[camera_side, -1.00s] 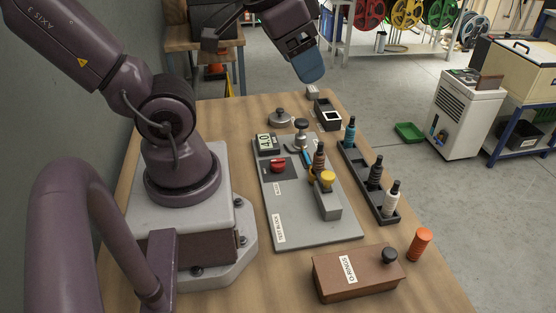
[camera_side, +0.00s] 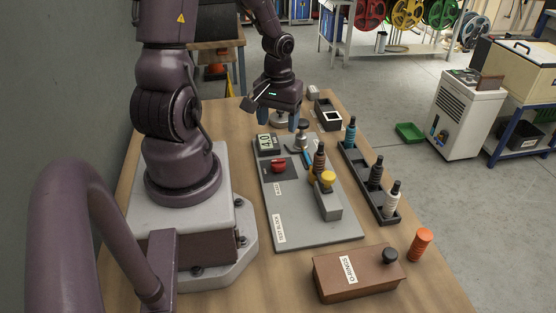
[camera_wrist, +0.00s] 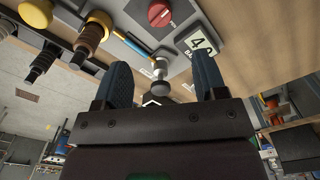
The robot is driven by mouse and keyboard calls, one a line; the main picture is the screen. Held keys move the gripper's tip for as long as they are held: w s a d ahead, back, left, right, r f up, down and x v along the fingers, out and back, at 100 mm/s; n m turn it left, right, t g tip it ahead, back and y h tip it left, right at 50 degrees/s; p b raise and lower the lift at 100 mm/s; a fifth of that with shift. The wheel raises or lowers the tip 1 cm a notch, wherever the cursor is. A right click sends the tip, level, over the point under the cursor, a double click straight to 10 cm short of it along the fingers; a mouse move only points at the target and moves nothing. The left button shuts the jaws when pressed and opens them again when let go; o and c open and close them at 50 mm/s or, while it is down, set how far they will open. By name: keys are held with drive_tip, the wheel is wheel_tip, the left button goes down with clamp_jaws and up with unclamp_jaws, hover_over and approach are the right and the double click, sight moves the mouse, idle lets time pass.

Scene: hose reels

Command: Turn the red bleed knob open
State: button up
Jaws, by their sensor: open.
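The red bleed knob (camera_side: 278,165) sits on a dark square on the grey test block plate (camera_side: 300,214), just below the gauge reading 4.0 (camera_side: 266,143). It also shows at the top of the wrist view (camera_wrist: 159,13), with a pale mark across its face. My gripper (camera_side: 283,121) hangs over the far end of the plate, above and beyond the knob. In the wrist view its two blue fingers (camera_wrist: 161,84) are apart with nothing held between them. A silver-stemmed fitting with a dark round top (camera_wrist: 160,72) appears beyond the gap.
A yellow-capped fitting (camera_side: 328,180) and a brown fitting (camera_side: 319,160) stand right of the knob. The brown O-rings box (camera_side: 350,277) and an orange cylinder (camera_side: 420,244) are in front. The plate's near-left part is clear.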

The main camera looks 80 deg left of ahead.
sight(278, 160)
wheel_tip(278, 160, down, 12)
drive_tip(key=shift+f, duration=0.1)
idle(0.5)
drive_tip(key=c, duration=0.9)
